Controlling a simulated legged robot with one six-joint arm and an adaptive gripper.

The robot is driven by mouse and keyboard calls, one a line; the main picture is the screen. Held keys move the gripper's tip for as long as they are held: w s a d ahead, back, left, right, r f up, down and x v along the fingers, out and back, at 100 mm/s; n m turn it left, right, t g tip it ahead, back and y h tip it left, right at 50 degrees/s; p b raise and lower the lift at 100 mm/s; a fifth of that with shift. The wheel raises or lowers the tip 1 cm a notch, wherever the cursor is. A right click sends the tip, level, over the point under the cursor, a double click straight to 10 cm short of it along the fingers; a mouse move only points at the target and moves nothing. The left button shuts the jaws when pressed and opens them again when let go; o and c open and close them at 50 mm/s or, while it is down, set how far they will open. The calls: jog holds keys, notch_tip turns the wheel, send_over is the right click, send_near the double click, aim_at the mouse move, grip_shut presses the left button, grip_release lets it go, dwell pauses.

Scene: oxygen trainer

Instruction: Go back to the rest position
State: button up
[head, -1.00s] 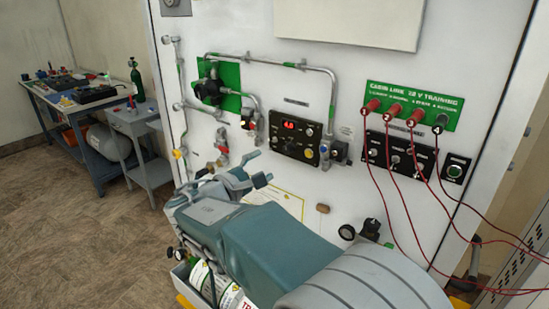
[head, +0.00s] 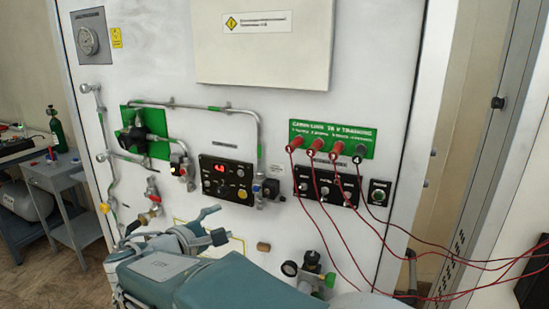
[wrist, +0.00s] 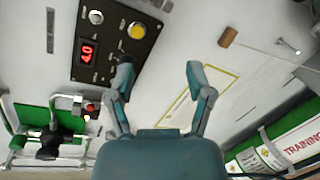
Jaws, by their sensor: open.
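My gripper (head: 207,226) is open and empty in the head view, in front of the lower part of the white trainer panel (head: 240,120). In the wrist view its two fingers (wrist: 160,85) stand apart with nothing between them. The arm is folded low, with my teal arm link across the bottom of the head view. The black control box with a red display (head: 228,180) is on the panel just above the gripper. It also shows in the wrist view (wrist: 112,35). The gripper appears apart from the panel.
A green board with red plugs (head: 332,138) has red cables hanging rightward. Pipes and a black regulator (head: 133,138) are at left. A valve with a gauge (head: 305,270) juts low.

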jog(key=s+d+f+m+g, duration=0.1)
jog(key=s+d+m+g, duration=0.3)
jog(key=d, duration=0.8)
jog(key=s+d+f+m+g, duration=0.2)
jog(key=s+d+m+g, duration=0.15)
jog(key=d, duration=0.85)
jog(key=s+d+f+m+y, duration=0.2)
jog(key=s+d+m+y, duration=0.1)
jog(key=s+m, duration=0.2)
jog(key=s+d+f+m+g+y, duration=0.1)
jog(key=s+d+f+m+y, duration=0.2)
jog(key=s+m, duration=0.3)
jog(key=s+y, duration=0.1)
jog(key=s, duration=0.3)
jog(key=shift+d, duration=0.25)
jog(key=shift+f, duration=0.1)
